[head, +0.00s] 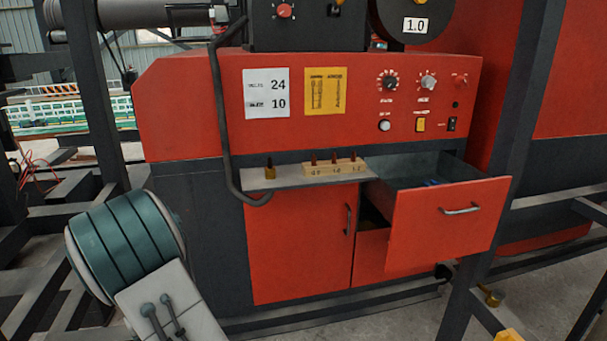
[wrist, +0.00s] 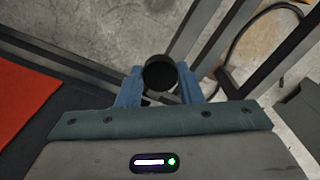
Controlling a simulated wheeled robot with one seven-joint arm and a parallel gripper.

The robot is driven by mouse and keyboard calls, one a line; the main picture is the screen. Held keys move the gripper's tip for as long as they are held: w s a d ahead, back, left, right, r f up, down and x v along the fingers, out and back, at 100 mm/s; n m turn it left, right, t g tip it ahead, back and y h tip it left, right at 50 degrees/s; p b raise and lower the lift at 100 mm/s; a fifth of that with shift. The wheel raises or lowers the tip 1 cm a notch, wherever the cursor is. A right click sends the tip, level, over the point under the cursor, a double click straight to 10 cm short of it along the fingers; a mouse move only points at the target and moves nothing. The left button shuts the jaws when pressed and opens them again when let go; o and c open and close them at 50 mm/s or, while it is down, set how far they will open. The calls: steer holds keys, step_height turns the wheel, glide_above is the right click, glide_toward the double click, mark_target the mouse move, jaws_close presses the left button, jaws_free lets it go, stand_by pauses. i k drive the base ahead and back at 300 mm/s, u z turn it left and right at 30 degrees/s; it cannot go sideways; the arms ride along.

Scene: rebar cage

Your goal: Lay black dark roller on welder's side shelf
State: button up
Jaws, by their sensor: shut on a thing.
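The black dark roller (wrist: 159,74) shows end-on as a dark round shape in the wrist view. My gripper (wrist: 160,82) is shut on it, with one blue finger on each side. The roller's far length is hidden from this angle. In the head view, a grey shelf (head: 292,184) sticks out from the front of the red welder (head: 200,105). A brass piece with a dark tip (head: 270,170) and a wooden block (head: 335,167) with several small dark-red tips stand on it. The gripper and roller are not visible in the head view; my arm is at lower left.
An open drawer (head: 445,225) juts out right of the shelf. A thick dark cable (head: 220,110) hangs down to the shelf's left end. Dark frame bars (head: 500,170) stand at right. The wrist view shows bare concrete floor (wrist: 95,30) and dark bars below the gripper.

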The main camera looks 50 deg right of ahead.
mark_target(288, 175)
steer(key=z, duration=1.1)
